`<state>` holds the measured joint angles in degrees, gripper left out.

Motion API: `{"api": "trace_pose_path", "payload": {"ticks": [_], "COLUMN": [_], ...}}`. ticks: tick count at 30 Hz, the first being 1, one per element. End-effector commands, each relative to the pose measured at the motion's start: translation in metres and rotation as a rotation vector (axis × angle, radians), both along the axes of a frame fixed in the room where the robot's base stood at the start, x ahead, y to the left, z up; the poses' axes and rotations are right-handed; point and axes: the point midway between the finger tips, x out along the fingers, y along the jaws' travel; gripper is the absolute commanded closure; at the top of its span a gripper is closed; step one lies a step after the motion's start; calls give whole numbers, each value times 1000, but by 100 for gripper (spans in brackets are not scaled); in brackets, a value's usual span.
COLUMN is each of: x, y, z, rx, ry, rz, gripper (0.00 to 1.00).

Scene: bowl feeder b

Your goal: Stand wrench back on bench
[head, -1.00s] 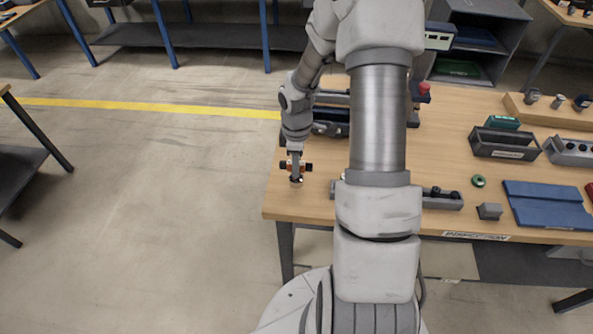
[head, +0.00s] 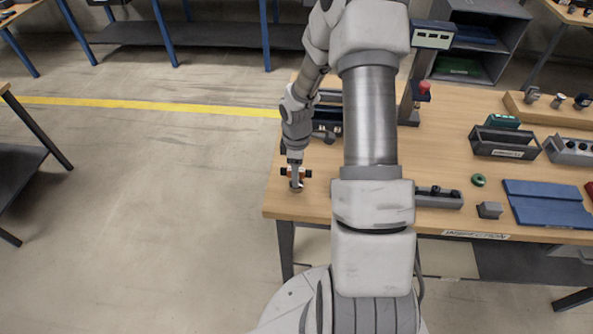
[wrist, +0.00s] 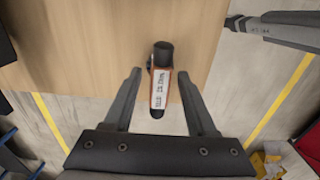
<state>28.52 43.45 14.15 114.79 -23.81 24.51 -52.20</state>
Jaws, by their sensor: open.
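The wrench (wrist: 161,82) shows in the wrist view as a short tool with a black round end, an orange body and a white label. It lies between the two fingers of my gripper (wrist: 160,74), with a gap on each side. My gripper is open and not closed on it. In the head view my gripper (head: 296,174) is low over the front left corner of the bench (head: 320,208), and the wrench there is small and mostly hidden by it. I cannot tell whether the wrench stands upright or touches the bench top.
A grey block with black knobs (head: 438,197), a small grey block (head: 489,210), a green ring (head: 478,180) and a blue mat (head: 545,203) sit to the right. Dark equipment (head: 328,112) stands behind my gripper. The bench's left edge is close, with open floor beyond.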

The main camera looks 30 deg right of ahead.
Motion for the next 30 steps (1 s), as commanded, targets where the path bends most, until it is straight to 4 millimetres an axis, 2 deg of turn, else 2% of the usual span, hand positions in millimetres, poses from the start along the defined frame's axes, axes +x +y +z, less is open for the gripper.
{"api": "trace_pose_path", "payload": {"ticks": [8,21,25,30], "x": [1,1,1,0], "y": [-1,-1,-1,0], "z": [10,92,111,122], "rx": [-1,-1,-1,-1], "ry": [-3,-4,-3,-1], "rz": [-1,-1,-1,-1], "gripper": [43,43,43,43]}}
